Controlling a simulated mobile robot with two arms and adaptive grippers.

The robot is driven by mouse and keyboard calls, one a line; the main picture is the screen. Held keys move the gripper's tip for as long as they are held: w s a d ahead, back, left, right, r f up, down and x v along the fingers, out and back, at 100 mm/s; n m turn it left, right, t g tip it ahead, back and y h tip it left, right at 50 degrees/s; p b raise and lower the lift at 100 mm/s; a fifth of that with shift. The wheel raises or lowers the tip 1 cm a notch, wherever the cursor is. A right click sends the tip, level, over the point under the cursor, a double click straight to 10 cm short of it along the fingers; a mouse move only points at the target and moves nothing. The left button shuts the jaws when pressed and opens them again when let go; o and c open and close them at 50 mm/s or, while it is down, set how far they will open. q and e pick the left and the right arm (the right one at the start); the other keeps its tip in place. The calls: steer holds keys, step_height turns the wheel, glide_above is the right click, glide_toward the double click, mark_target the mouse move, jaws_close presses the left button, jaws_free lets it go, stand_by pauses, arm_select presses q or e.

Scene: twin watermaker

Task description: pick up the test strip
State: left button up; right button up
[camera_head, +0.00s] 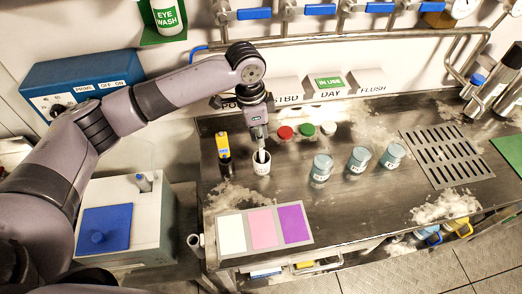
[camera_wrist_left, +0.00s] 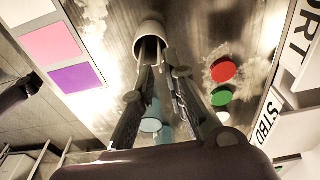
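A white cup (camera_head: 261,167) stands on the dark metal bench, and it also shows in the wrist view (camera_wrist_left: 149,31) just beyond my fingertips. A thin pale piece (camera_head: 261,155) shows at the mouth of the cup in the head view; it may be the test strip, but it is too small to be sure. My left gripper (camera_head: 259,138) points down right above the cup. In the wrist view its two fingers (camera_wrist_left: 163,72) are apart, and I see nothing held between them.
A yellow-and-black device (camera_head: 223,150) stands left of the cup. Red (camera_head: 285,132), green (camera_head: 307,130) and white lids sit behind it. Blue-grey cups (camera_head: 321,168) stand to the right. A colour card (camera_head: 265,230) lies in front. A slotted drain plate (camera_head: 446,156) is farther right.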

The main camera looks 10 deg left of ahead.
arm_select(q)
steer(key=shift+d+f, duration=0.1)
steer(key=shift+f, duration=0.95)
jaws_close()
steer(key=shift+r, duration=0.15)
